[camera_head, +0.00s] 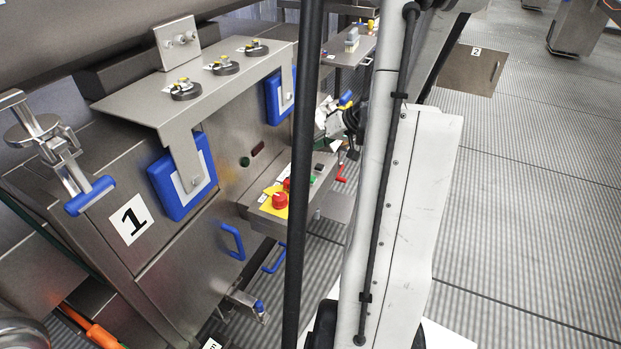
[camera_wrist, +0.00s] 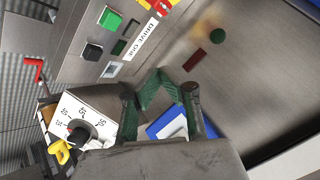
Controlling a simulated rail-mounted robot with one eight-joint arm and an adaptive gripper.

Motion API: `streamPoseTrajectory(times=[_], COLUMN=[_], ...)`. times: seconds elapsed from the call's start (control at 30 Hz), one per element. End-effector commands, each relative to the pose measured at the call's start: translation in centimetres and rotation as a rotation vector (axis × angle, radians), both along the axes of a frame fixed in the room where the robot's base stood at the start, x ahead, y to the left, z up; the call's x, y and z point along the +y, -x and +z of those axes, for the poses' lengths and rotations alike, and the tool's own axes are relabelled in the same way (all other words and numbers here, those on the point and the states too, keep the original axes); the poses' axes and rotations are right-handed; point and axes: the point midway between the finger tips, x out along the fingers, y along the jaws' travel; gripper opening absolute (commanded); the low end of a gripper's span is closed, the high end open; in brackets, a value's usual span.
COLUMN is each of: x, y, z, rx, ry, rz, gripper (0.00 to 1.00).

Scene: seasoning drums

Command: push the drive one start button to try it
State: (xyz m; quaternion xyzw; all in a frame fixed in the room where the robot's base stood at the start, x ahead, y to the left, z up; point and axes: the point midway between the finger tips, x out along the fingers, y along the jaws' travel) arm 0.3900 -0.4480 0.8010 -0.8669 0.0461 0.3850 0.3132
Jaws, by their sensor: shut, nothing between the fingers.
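The drive one control box (camera_head: 252,213) juts from the drum cabinet in the head view. In the wrist view its "DRIVE ONE" label (camera_wrist: 144,39) is readable. A green push button (camera_wrist: 110,19) and a black push button (camera_wrist: 93,51) sit on its face. The green button also shows in the head view (camera_head: 312,180). My gripper (camera_wrist: 160,84) is shut and empty, its green fingers below the label in the wrist picture and apart from the buttons. In the head view the gripper is partly hidden behind my arm.
A red mushroom button (camera_head: 280,201) sits on a yellow plate of the box. The cabinet wall has a green round fitting (camera_wrist: 217,36) and a dark red window (camera_wrist: 194,60).

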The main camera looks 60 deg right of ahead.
Motion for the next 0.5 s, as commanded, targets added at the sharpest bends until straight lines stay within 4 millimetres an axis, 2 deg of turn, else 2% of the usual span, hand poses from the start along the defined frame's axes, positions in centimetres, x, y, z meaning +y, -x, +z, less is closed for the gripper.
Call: streamPoseTrajectory(times=[0.27, 0.5], x=[0.0, 0.0], y=[0.0, 0.0], z=[-1.9, -4.9], rx=[0.0, 0.0], ry=[0.0, 0.0], rz=[0.0, 0.0], gripper=[0.0, 0.0])
